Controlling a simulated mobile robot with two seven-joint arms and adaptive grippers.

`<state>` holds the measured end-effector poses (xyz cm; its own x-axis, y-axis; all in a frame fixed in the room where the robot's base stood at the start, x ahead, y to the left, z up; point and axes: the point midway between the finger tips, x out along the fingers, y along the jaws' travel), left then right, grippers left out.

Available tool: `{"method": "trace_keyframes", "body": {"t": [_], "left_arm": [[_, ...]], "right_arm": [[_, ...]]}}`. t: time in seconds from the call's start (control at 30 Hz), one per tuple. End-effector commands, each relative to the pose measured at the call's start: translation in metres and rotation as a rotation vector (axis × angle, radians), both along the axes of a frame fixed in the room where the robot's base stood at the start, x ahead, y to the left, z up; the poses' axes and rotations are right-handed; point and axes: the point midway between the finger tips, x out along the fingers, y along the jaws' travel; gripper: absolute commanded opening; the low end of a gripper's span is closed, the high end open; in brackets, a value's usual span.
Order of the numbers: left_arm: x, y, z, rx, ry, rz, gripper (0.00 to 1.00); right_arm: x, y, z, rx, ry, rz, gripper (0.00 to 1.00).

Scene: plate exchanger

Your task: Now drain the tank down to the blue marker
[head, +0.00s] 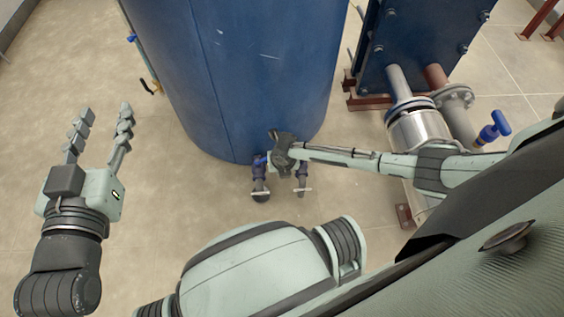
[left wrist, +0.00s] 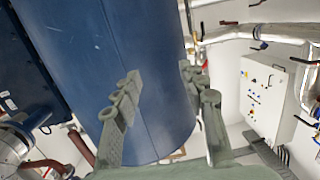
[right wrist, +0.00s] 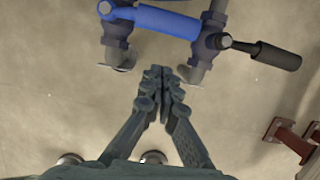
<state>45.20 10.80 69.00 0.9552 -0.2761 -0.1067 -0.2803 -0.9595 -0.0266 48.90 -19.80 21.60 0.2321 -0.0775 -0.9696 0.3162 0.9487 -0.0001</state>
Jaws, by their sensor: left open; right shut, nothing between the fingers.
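The blue tank (head: 250,80) stands upright in the middle of the head view and also fills the middle of the left wrist view (left wrist: 105,60). At its foot are two pipe valves, one with a blue lever (right wrist: 165,22) and one with a black lever (right wrist: 275,57). My right gripper (right wrist: 160,78) is shut and empty, just short of the valves in the right wrist view, apart from both levers. My left gripper (head: 98,118) is open and empty, left of the tank. A thin pipe (head: 142,62) runs beside the tank; I cannot make out a level or blue marker.
A blue plate exchanger (head: 420,45) stands right of the tank, with a silver pipe (head: 418,135) and a blue-handled valve (head: 493,128) in front. Floor left of the tank is clear.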

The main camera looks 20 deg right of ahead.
Motion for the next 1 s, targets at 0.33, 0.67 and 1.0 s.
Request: {"method": "trace_keyframes", "body": {"t": [0.33,0.67,1.0], "left_arm": [[-0.017,0.046,-0.069,0.15,0.347,0.083,0.42],[-0.057,0.095,-0.118,0.262,0.656,0.168,0.42],[-0.085,0.121,-0.137,0.311,0.816,0.218,0.42]], "right_arm": [[-0.012,0.003,0.035,0.0,0.0,-0.001,0.0],[-0.022,0.007,0.075,-0.001,0.001,0.0,0.0],[-0.027,0.009,0.096,-0.001,0.001,-0.001,0.0]]}}
